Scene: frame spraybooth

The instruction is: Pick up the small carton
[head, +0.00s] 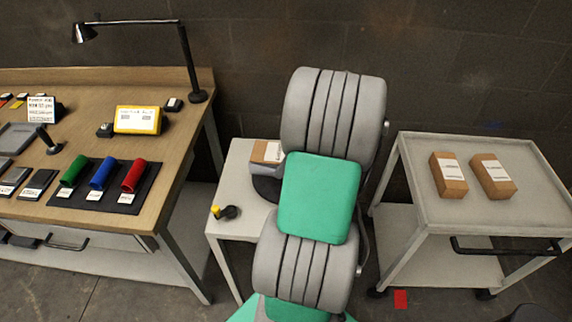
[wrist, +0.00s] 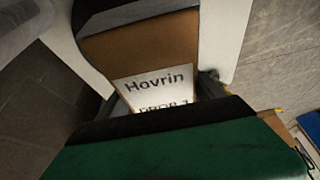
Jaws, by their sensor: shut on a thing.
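The small carton is brown with a white label reading "Hovrin" and a partly hidden line below it. In the wrist view the carton (wrist: 140,45) is directly in front of my gripper (wrist: 160,97), its label between the dark fingers. My gripper is shut on it. In the head view the carton (head: 262,152) shows over the small white table (head: 232,180), partly hidden by my arm. I cannot tell whether the carton touches the tabletop.
A small yellow and black object (head: 225,212) lies on the white table's front. A wooden workbench (head: 170,150) with a lamp (head: 188,60) and coloured rolls stands left. A grey trolley (head: 475,213) at right holds two cartons (head: 448,174). A red patch (head: 401,299) is on the floor.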

